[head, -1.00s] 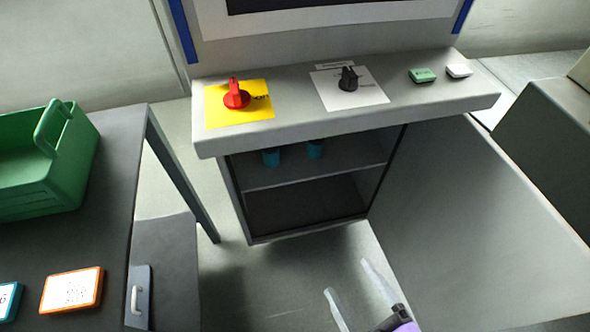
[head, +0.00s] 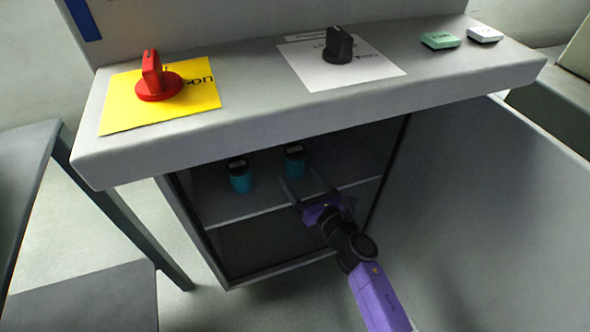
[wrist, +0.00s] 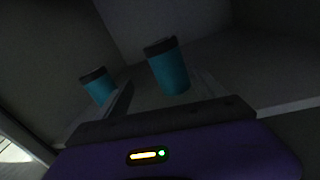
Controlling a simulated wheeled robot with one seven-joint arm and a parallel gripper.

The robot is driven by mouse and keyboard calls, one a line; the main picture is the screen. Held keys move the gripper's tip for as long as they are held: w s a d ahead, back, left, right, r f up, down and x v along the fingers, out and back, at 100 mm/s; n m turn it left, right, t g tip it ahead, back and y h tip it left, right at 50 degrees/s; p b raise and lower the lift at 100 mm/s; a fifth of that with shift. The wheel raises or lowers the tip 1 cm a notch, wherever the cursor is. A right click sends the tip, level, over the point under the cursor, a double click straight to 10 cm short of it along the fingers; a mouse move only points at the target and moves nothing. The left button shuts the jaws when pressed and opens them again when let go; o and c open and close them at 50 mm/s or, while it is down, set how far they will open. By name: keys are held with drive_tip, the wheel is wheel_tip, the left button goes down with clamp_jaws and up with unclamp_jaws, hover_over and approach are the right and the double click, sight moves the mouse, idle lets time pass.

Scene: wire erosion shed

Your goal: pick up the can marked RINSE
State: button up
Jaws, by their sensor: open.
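Two teal cans with dark lids stand upright on the upper shelf inside the open cabinet. The left can (head: 239,177) also shows in the wrist view (wrist: 98,88). The right can (head: 294,160) shows larger in the wrist view (wrist: 168,70). I cannot read a marking on either, so I cannot tell which is RINSE. My gripper (head: 302,180) is open and empty, reaching into the cabinet just in front of the right can. In the wrist view that can lies between the lines of the fingers, and the left can is outside the left finger.
The worktop (head: 250,125) overhangs the cabinet, carrying a red knob (head: 157,80), a black knob (head: 339,45), and green (head: 440,40) and white (head: 485,34) blocks. The open door (head: 480,210) stands to the right of my arm. The lower shelf looks empty.

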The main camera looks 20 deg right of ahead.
sight(299, 168)
drive_tip(key=shift+w+d+f+n, duration=0.15)
drive_tip(key=shift+w+d+n, duration=0.15)
drive_tip(key=shift+w+n, duration=0.25)
drive_tip(key=shift+w+d+f+n, duration=0.1)
drive_tip(key=shift+w+d+n, duration=0.2)
drive_tip(key=shift+w, duration=0.3)
drive_tip(key=shift+w+n+b, duration=0.25)
drive_tip(key=shift+w+b, duration=0.1)
drive_tip(key=shift+b, duration=0.05)
drive_tip(key=shift+w+a+r+b, duration=0.15)
drive_tip(key=shift+w+b, duration=0.3)
drive_tip(key=shift+w, duration=0.75)
drive_tip(key=shift+w+a+f+b, duration=0.15)
drive_tip(key=shift+w+b, duration=0.3)
drive_tip(key=shift+w, duration=0.7)
drive_tip(key=shift+w+a+r+b, duration=0.1)
drive_tip(key=shift+w+a+b, duration=0.25)
drive_tip(key=shift+w, duration=0.85)
drive_tip(key=shift+d, duration=0.1)
drive_tip(key=shift+r, duration=0.1)
drive_tip(key=c, duration=1.7)
